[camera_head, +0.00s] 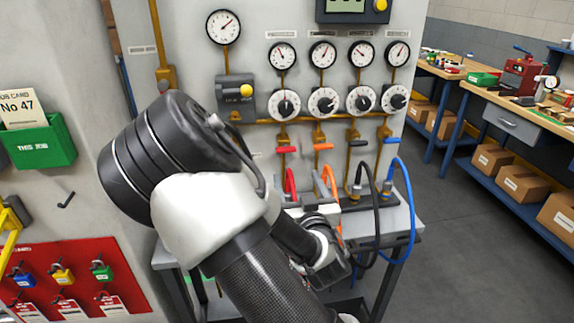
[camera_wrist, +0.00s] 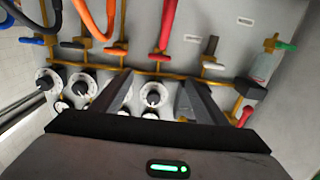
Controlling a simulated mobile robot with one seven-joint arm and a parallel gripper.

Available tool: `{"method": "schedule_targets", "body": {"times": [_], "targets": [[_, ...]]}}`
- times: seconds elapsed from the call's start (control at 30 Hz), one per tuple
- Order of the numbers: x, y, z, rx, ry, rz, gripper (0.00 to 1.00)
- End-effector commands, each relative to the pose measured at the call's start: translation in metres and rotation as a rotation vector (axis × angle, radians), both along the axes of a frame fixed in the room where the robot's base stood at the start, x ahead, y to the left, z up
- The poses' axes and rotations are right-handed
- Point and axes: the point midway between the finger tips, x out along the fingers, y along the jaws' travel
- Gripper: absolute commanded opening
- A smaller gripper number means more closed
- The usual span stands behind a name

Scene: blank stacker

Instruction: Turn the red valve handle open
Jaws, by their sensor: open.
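The red valve handle (camera_head: 286,150) sits crosswise on a brass pipe at the left of a row of coloured handles on the grey panel. The gap to the panel is hard to judge. In the head view, my arm hides much of the gripper.
Orange (camera_head: 323,146), black (camera_head: 354,142) and blue (camera_head: 391,140) handles stand to the right of the red one. Red, orange, black and blue hoses (camera_head: 410,210) hang below. Dials and gauges (camera_head: 282,55) line the panel above. Open floor (camera_head: 460,230) lies to the right.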

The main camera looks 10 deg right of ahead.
Motion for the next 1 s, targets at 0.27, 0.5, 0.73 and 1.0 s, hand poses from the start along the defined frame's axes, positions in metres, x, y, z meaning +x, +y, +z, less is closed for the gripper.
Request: {"method": "schedule_targets", "body": {"times": [0.27, 0.5, 0.73, 1.0], "targets": [[0.053, -0.001, 0.0, -0.003, 0.001, -0.001, 0.67], [0.105, -0.001, 0.0, -0.003, 0.001, 0.0, 0.67], [0.138, -0.002, 0.0, -0.002, 0.002, -0.002, 0.67], [0.148, -0.001, 0.0, 0.0, 0.003, -0.002, 0.67]]}}
